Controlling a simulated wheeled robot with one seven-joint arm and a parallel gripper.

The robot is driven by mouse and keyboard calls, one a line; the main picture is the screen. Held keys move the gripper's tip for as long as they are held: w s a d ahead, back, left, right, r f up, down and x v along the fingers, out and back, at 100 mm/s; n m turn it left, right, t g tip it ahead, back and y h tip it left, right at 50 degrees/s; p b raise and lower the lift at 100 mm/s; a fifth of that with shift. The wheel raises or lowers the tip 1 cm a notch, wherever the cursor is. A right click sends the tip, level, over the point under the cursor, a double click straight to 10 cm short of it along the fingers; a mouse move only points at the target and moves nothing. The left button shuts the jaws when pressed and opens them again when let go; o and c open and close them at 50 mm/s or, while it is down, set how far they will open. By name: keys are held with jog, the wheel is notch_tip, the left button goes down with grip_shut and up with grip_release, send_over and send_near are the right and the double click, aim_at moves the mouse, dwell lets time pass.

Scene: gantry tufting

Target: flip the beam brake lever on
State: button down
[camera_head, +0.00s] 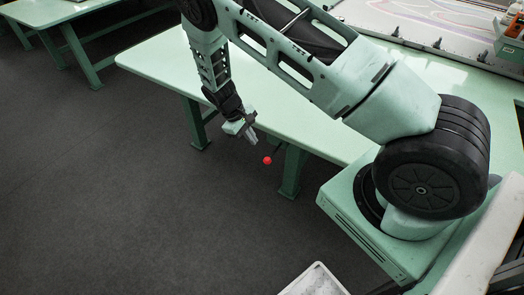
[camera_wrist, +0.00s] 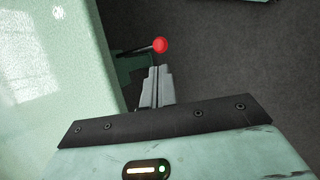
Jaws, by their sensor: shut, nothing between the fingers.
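The brake lever is a thin dark rod with a red ball knob (camera_head: 267,160), sticking out by the front edge of the pale green table. In the wrist view the red knob (camera_wrist: 160,45) is just beyond my fingertips, slightly to their right, with its rod running left toward the table edge. My gripper (camera_head: 253,141) is shut and empty, pointing down just off the table's edge, above and left of the knob. In the wrist view my gripper (camera_wrist: 156,70) has its two grey fingers together. A gap shows between fingertips and knob; I cannot tell contact for certain. The lever's base is mostly hidden.
The pale green table (camera_head: 160,62) runs beside my arm, its green leg (camera_head: 292,172) near the knob. The dark floor (camera_head: 120,190) is open at left. Another green table (camera_head: 45,12) stands far left. A white tray (camera_head: 314,280) is at the bottom.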

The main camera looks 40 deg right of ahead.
aim_at(266, 158)
jog(key=p+x, duration=0.2)
jog(key=x, duration=0.6)
jog(key=shift+s+d+f+p, duration=0.1)
jog(key=shift+f+p, duration=0.15)
jog(key=shift+p, duration=0.05)
notch_tip(266, 158, down, 12)
jog(key=d+m+t+h+b, duration=0.1)
jog(key=h+b, duration=1)
jog(key=b, duration=1.3)
jog(key=shift+w+d+m+t, duration=0.4)
jog(key=shift+m+t, duration=0.4)
jog(key=shift+m, duration=0.2)
jog(key=shift+r+h, duration=0.1)
jog(key=shift+h, duration=0.2)
jog(key=shift+d, duration=0.15)
jog(key=shift+r, duration=0.1)
